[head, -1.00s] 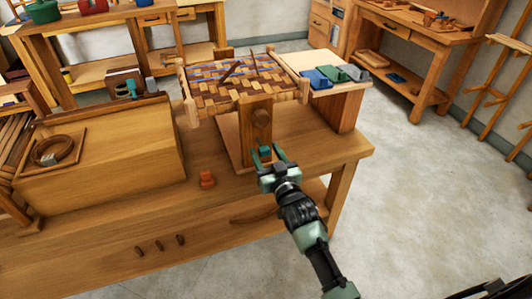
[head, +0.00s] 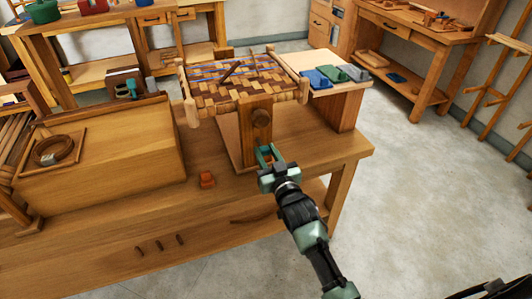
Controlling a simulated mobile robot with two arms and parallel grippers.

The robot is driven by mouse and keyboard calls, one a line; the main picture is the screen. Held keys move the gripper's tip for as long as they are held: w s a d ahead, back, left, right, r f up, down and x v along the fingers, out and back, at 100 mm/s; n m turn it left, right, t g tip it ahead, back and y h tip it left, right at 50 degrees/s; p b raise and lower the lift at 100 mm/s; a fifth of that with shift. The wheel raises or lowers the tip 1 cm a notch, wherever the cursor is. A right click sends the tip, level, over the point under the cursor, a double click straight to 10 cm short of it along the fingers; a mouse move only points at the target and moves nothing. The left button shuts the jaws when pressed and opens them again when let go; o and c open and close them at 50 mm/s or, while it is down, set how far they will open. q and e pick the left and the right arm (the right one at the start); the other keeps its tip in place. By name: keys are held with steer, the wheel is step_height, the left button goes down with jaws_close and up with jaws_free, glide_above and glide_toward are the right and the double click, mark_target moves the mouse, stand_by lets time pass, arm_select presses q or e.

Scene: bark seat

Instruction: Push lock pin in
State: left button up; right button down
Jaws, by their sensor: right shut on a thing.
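A wooden post (head: 247,126) stands on a board at the front of the woven bark seat (head: 245,84). A round wooden knob (head: 262,117) sits on its face. My right gripper (head: 269,151) is at the foot of the post, its fingers drawn close together. It is shut on a small piece, likely the teal lock pin, which the fingers now mostly hide. How far the pin sits in the post cannot be told. My left gripper is not in view.
A small orange-red block (head: 207,179) lies on the workbench (head: 215,205) left of the gripper. A large wooden box (head: 100,165) fills the bench's left side. Blue, green and grey blocks (head: 335,74) rest on a side stand. Open floor (head: 420,190) lies to the right.

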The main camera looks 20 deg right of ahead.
mark_target(265, 152)
stand_by(0.7)
steer(key=shift+w+b, duration=0.4)
steer(key=shift+w, duration=1)
steer(key=c, duration=1.2)
jaws_free()
steer(key=shift+r, duration=0.15)
steer(key=shift+o, duration=0.8)
steer(key=shift+w, duration=0.1)
steer(key=s, duration=0.8)
steer(key=shift+d, duration=0.1)
steer(key=shift+w, duration=0.1)
